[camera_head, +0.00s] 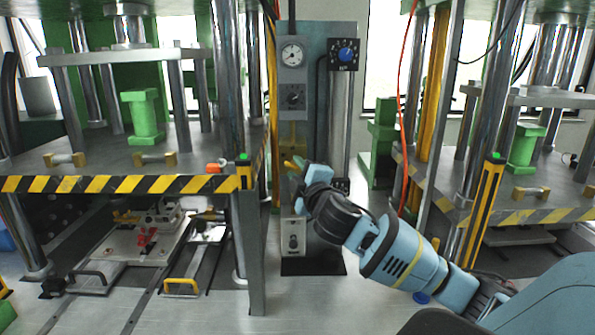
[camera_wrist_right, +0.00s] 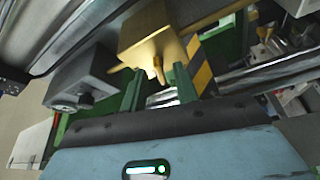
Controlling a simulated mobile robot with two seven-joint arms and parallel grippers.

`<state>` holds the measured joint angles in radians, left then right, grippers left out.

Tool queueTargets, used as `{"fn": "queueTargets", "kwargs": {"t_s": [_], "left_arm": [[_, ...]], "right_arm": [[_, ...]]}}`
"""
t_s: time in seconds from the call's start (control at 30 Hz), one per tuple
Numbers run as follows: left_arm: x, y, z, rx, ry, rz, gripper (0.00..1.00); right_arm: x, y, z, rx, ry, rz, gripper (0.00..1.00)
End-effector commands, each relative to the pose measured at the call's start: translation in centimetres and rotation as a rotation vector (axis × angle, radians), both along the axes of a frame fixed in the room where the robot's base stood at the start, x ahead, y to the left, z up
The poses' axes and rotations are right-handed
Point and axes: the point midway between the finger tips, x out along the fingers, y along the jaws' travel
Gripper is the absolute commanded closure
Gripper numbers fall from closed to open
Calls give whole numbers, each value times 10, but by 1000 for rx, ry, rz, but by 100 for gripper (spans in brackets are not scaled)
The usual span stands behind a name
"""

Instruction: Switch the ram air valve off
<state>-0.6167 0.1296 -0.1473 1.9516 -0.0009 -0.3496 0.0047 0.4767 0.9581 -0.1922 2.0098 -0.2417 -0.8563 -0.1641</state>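My right gripper (camera_head: 294,165) is at the middle panel, just below a brass block (camera_head: 291,134) fixed to it. In the right wrist view, the green fingers (camera_wrist_right: 160,90) stand apart with a gap between them. The brass block (camera_wrist_right: 155,38) is straight ahead, and its small brass peg or lever (camera_wrist_right: 158,68) points toward the gap. I cannot tell whether the fingers touch it. No label shows which part is the ram air valve; this brass part may be it. My left gripper is not in view.
The panel bears a pressure gauge (camera_head: 292,54), a black dial (camera_head: 293,96), a blue knob (camera_head: 346,54) and a lower grey control box (camera_head: 293,236). A grey box with a knob (camera_wrist_right: 75,85) is close at left in the wrist view. Presses with striped edges (camera_head: 120,184) flank the panel.

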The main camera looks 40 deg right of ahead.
Motion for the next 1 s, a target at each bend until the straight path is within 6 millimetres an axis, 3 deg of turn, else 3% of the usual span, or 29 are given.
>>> {"fn": "queueTargets", "kwargs": {"t_s": [0.37,0.6,1.0], "left_arm": [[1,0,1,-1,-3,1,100],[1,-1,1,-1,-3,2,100],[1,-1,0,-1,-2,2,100]], "right_arm": [[3,-1,0,0,1,1,71],[3,-1,0,0,1,1,100],[3,-1,4,-114,91,1,100]]}}
